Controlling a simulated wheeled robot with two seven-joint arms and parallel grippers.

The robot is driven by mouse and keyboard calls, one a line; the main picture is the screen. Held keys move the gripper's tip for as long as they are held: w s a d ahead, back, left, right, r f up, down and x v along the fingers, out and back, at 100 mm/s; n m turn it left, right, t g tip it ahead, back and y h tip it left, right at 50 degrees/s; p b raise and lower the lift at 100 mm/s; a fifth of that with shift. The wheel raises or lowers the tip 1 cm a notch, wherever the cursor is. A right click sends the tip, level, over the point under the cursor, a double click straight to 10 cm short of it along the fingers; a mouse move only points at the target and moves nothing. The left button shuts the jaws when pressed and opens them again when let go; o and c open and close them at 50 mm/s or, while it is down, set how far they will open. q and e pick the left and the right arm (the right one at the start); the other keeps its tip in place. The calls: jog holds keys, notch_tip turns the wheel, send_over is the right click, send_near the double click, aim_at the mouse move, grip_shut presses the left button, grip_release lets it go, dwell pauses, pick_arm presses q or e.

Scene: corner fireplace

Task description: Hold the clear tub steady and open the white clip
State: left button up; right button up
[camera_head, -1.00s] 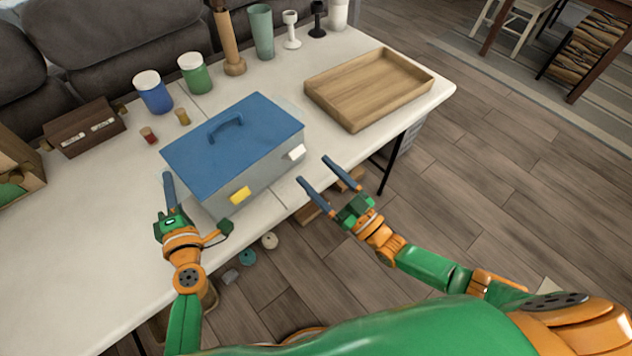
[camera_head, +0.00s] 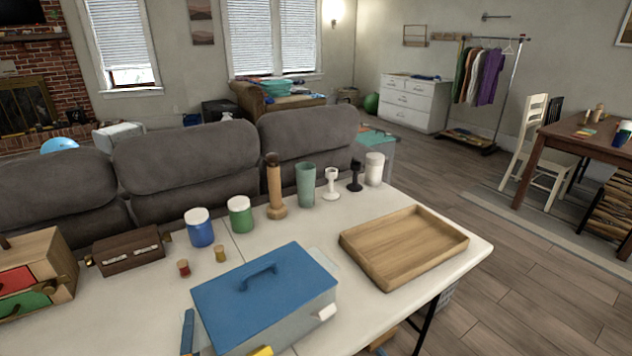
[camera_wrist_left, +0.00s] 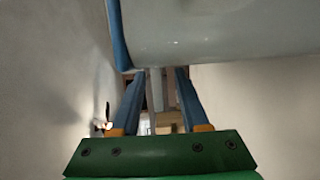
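The clear tub (camera_head: 285,326) with its blue lid (camera_head: 265,295) stands on the white table, its near part cut off by the lower frame edge. The white clip (camera_head: 327,312) sits on the tub's right side; whether it is latched is too small to tell. A yellow clip (camera_head: 262,351) shows at the bottom edge. One blue finger of my left gripper (camera_head: 187,333) stands beside the tub's left side. In the left wrist view, my left gripper (camera_wrist_left: 158,73) has its fingers apart, with the tub wall (camera_wrist_left: 215,28) close above them. My right gripper is out of view.
A wooden tray (camera_head: 405,247) lies right of the tub. Blue (camera_head: 199,228) and green (camera_head: 240,216) jars, a pepper mill (camera_head: 276,192) and cups stand behind. A brown box (camera_head: 128,250) is at left.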

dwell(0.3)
pick_arm(q)
jog(key=o, duration=0.6)
jog(key=shift+c, duration=0.2)
